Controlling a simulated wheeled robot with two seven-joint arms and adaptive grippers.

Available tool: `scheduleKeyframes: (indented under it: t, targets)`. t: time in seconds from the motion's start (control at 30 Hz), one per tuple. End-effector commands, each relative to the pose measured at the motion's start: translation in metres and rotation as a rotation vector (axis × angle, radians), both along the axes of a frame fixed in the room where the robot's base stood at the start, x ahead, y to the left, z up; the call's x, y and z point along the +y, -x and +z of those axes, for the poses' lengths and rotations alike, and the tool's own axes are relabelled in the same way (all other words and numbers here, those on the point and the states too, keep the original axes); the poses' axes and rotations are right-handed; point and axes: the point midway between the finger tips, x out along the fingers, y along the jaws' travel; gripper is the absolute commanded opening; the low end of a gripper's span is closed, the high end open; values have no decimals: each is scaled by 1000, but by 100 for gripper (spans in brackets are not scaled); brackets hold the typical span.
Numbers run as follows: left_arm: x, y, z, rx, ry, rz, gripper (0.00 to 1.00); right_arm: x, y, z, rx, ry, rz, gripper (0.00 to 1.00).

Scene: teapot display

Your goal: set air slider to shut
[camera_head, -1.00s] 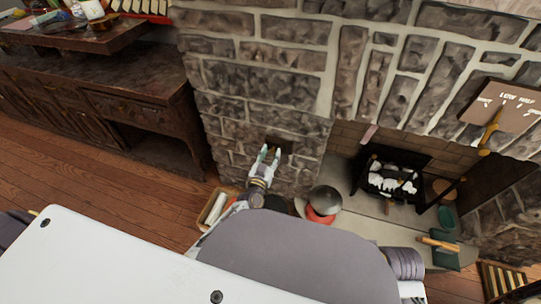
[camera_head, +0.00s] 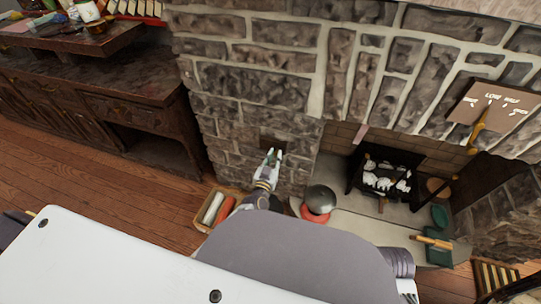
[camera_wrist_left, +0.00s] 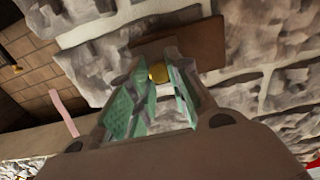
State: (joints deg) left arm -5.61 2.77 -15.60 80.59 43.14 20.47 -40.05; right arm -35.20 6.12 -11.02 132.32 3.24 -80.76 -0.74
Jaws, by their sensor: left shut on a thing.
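The air slider (camera_head: 265,138) is a small dark brown plate on the stone chimney wall. In the left wrist view its brown plate (camera_wrist_left: 195,45) lies across the stones, with a round brass knob (camera_wrist_left: 158,73) in front of it. My left gripper (camera_head: 273,153) is at the plate in the head view. In the left wrist view its green-padded fingers (camera_wrist_left: 157,80) are on either side of the knob and shut on it. The fingers hide part of the plate, and no markings on it can be read. My right gripper is not in view.
A basket (camera_head: 204,212) with rolled things stands on the floor below. A grey round pot (camera_head: 320,197) on a red base stands on the hearth beside a black grate (camera_head: 385,160). A lettered board (camera_head: 497,108) with a brass lever hangs at right. A wooden cabinet (camera_head: 130,100) stands left.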

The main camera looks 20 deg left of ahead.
Motion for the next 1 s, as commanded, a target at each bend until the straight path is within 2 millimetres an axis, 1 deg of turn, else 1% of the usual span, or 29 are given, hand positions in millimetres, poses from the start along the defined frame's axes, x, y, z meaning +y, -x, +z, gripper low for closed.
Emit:
scheduleKeyframes:
  t: [0.17, 0.37, 0.4, 0.53, 0.77, 0.87, 1.0]
  targets:
    - [-5, 0, 0, 0, 0, -3, 0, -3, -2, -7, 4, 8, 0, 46]
    - [-6, 0, 0, 0, 1, -5, 0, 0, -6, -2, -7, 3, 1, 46]
    - [-6, 0, 0, 1, 1, -5, 25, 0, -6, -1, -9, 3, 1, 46]
    - [-6, 0, 0, 0, 1, -4, 41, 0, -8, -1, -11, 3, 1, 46]
    - [-4, 0, 0, 0, 0, -2, 41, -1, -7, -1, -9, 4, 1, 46]
    - [-4, 0, 0, -1, 0, -1, 41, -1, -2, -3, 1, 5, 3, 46]
    - [-3, 0, 0, -1, 0, -1, 41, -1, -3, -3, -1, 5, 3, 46]
